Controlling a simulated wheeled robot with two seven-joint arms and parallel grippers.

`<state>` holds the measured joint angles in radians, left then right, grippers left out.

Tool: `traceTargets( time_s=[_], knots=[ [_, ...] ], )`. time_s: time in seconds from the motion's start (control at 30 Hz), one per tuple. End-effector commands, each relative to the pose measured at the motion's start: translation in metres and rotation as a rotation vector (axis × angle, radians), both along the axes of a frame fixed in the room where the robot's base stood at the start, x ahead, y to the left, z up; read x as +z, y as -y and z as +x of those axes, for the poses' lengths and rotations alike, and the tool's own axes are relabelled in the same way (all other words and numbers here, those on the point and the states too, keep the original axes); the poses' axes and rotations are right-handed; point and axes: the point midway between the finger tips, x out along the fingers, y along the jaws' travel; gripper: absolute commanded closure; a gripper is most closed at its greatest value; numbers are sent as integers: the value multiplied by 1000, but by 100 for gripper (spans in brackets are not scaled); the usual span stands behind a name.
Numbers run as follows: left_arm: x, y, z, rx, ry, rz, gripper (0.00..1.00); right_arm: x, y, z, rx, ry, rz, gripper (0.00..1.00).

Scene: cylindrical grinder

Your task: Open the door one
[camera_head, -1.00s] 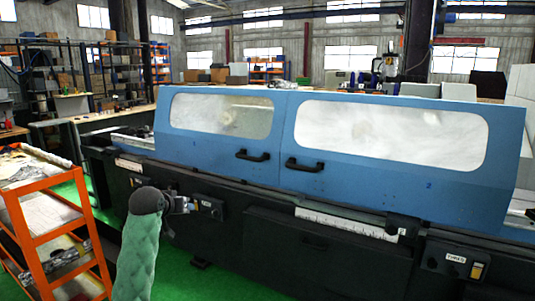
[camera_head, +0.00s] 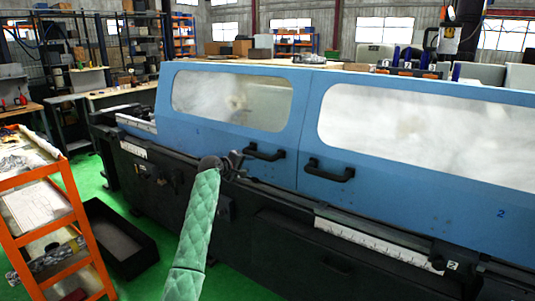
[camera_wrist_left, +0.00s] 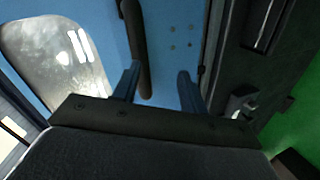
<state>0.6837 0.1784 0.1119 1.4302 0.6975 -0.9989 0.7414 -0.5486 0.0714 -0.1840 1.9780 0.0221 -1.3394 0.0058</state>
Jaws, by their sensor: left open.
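Door one is the left blue sliding door (camera_head: 195,135) of the grinder, with a window and a black bar handle (camera_head: 265,152) at its lower right. It stands closed beside the right blue door (camera_head: 420,185), which has its own black handle (camera_head: 329,171). My left gripper (camera_head: 238,159) is just left of door one's handle. In the left wrist view its two fingers (camera_wrist_left: 158,80) are open and empty. The handle (camera_wrist_left: 137,45) shows ahead, close to the left finger; I cannot tell whether they touch. My right gripper is not in view.
An orange shelf cart (camera_head: 62,190) stands at the left, with a black bin (camera_head: 118,240) on the green floor beside it. The dark machine base (camera_head: 290,240) with a white scale strip (camera_head: 375,245) juts out below the doors.

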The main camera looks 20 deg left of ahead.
Motion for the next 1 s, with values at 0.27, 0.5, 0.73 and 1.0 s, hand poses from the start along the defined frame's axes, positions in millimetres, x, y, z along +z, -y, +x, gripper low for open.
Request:
traceTargets(
  time_s=[0.27,0.5,0.73,1.0],
  knots=[
    [14,-2,6,68,15,-202,57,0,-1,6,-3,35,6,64],
    [17,-3,8,101,-2,-292,57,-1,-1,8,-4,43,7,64],
    [17,3,25,102,-4,-300,57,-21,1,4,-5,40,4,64],
    [8,15,58,102,-6,-298,57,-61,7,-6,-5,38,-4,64]
  ],
)
